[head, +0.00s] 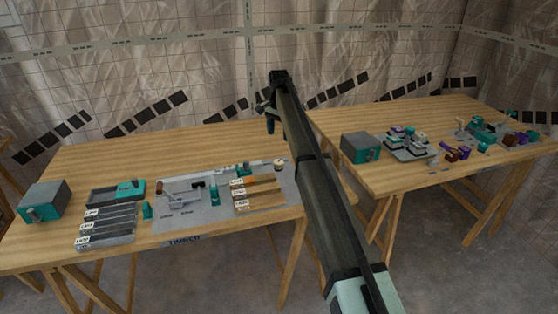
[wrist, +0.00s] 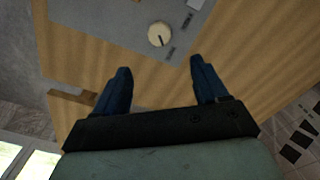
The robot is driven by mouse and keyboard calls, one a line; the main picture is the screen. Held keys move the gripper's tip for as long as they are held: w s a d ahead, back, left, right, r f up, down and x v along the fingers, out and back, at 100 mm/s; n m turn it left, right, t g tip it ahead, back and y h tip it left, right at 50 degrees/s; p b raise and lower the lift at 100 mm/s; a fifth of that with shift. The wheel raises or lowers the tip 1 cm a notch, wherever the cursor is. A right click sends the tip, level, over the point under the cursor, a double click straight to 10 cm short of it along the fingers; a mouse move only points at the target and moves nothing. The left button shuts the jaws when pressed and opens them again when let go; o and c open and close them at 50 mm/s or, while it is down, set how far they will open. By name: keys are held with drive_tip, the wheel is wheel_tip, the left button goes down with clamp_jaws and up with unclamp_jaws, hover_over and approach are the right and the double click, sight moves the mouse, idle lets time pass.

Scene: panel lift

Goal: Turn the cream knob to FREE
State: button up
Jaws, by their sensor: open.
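The cream knob (head: 279,162) sits at the right end of the grey panel (head: 205,212) on the left table. In the wrist view the round cream knob (wrist: 157,32) shows from above, with a short dark mark on its face. Small dark labels lie on the panel (wrist: 115,30) beside it, too small to read. My gripper (head: 270,122) is raised above the table near its back right corner. In the wrist view my gripper (wrist: 160,68) has its two dark blue fingers wide apart with nothing between them; the knob is beyond the fingertips, not touched.
Left of the knob are orange labelled strips (head: 258,193), a grey lever (head: 178,190) and dark trays (head: 107,228). A grey and teal box (head: 44,202) stands at the far left. The right table (head: 395,112) holds another box (head: 361,148) and several small parts.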

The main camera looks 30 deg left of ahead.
sight(279, 161)
wheel_tip(279, 161, down, 13)
drive_tip(key=shift+f, duration=0.2)
idle(0.4)
drive_tip(key=shift+c, duration=0.2)
drive_tip(key=c, duration=1)
